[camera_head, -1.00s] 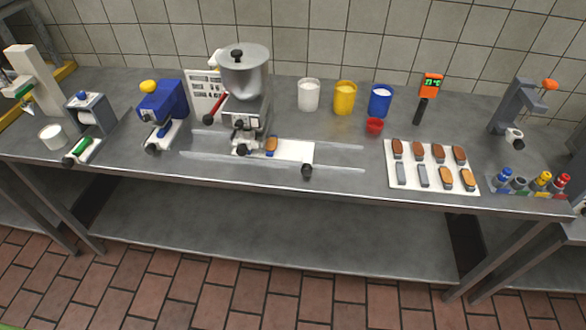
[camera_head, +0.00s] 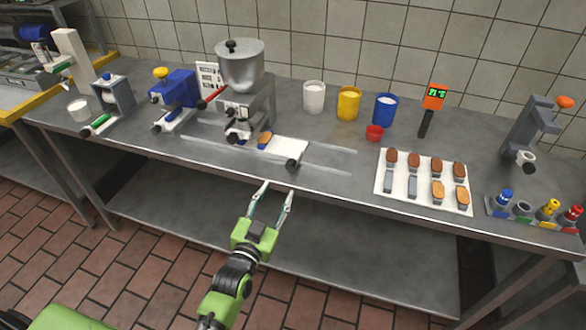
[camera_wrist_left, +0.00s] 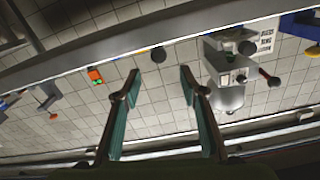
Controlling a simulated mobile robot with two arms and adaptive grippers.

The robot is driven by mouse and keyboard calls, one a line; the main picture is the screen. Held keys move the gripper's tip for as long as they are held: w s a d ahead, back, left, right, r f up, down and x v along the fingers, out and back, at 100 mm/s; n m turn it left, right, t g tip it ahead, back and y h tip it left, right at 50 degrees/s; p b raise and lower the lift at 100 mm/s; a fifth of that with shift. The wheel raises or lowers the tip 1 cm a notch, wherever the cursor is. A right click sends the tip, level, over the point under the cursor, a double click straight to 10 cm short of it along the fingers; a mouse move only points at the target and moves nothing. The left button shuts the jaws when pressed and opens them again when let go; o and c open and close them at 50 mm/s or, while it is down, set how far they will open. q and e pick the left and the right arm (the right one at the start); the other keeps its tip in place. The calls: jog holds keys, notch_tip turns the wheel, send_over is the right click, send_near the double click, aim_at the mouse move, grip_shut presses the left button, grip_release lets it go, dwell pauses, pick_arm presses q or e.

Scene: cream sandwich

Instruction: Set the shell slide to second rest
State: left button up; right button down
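The shell slide is a white plate (camera_head: 288,147) on the bench in front of the hopper machine (camera_head: 240,68), with a dark round knob (camera_head: 293,165) at its front right corner. A brown-orange shell (camera_head: 265,140) lies at its left end, by the machine's nozzle. My left gripper (camera_head: 278,190) is open and empty, just off the bench's front edge, below and in front of the knob. In the left wrist view the open fingers (camera_wrist_left: 158,70) frame the knob (camera_wrist_left: 158,54), apart from it. My right gripper is not in view.
Thin rails mark the bench around the slide. A blue machine (camera_head: 175,90) stands to the left. A white tray (camera_head: 384,187) of shells lies right. The bench's front edge is near my gripper.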

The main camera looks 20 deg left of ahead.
aim_at(290, 168)
pick_arm(q)
jog(key=w, duration=1.1)
jog(key=shift+w+d+p, duration=0.2)
jog(key=shift+d+p, duration=0.1)
jog(key=shift+p, duration=0.05)
